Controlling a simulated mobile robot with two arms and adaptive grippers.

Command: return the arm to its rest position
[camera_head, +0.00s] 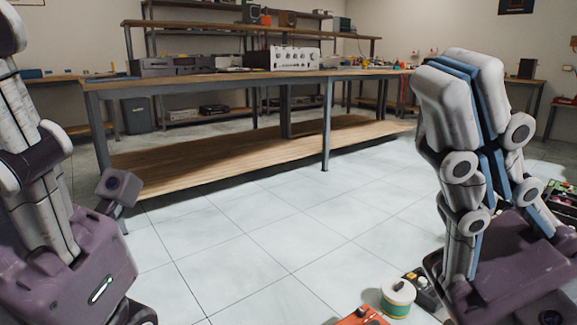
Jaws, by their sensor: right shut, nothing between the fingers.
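My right gripper (462,78) stands in the right part of the head view, pointing up. Its two thick grey fingers with blue inner sides lie together, with nothing seen between them. Its purple body is below, at the lower right. My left gripper (38,185) is at the left edge, its purple body low and its grey finger links rising. The picture's edge cuts it off, so I cannot tell how its fingers stand. Neither gripper is seen touching furniture.
A long wooden workbench (240,76) with a lower shelf crosses the middle distance. A silver hi-fi unit (294,59) and a dark unit (165,66) stand on it. A white-and-green round container (397,293) and an orange item (361,317) show at the bottom. Tiled floor (270,225) between the grippers is clear.

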